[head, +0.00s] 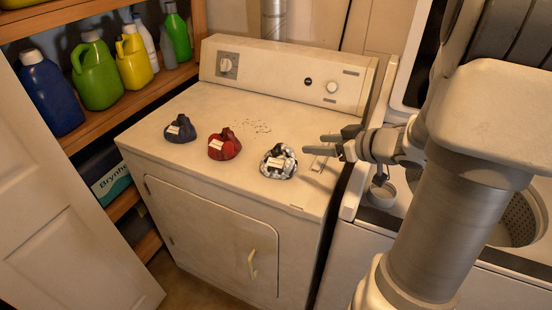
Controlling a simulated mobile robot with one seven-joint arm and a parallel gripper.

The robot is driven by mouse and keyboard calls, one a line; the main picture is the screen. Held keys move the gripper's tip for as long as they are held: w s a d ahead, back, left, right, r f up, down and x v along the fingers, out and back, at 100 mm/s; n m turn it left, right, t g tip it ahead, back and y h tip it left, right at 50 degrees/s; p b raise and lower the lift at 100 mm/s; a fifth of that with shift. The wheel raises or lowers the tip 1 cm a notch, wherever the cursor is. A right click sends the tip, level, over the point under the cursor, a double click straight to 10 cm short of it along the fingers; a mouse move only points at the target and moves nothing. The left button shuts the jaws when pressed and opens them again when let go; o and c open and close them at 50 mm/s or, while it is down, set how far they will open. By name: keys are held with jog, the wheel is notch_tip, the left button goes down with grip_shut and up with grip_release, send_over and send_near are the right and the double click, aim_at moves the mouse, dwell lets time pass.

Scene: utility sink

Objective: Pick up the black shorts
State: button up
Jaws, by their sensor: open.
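Three bunched cloth bundles with pale tags lie in a row on top of the dryer (240,262). The left one is a dark blue-black bundle (182,127), the middle one is a red bundle (228,149), and the right one is a black-and-white patterned bundle (281,171). I cannot tell for sure which is the black shorts. My gripper (316,145) is open and empty, above the right part of the dryer top. In the picture it is up and right of the patterned bundle, apart from it, with its fingers pointing left.
The dryer's control panel (285,77) rises behind the top. A washer (385,262) with an open tub stands at right, below my arm. Shelves with detergent bottles (97,75) and a white door (70,215) are at left. The dryer's front top is clear.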

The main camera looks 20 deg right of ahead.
aim_at(286, 146)
jog(key=b+x, duration=0.2)
jog(key=x, duration=0.6)
jog(key=shift+w+f, duration=0.1)
jog(key=shift+w, duration=0.1)
jog(key=x, duration=0.1)
jog(key=b+x, duration=0.1)
jog(key=x, duration=0.1)
jog(key=b+x, duration=0.1)
jog(key=shift+a+f, duration=0.3)
jog(key=shift+f, duration=0.15)
jog(key=shift+w+a+f, duration=0.1)
jog(key=shift+w, duration=0.2)
grip_shut()
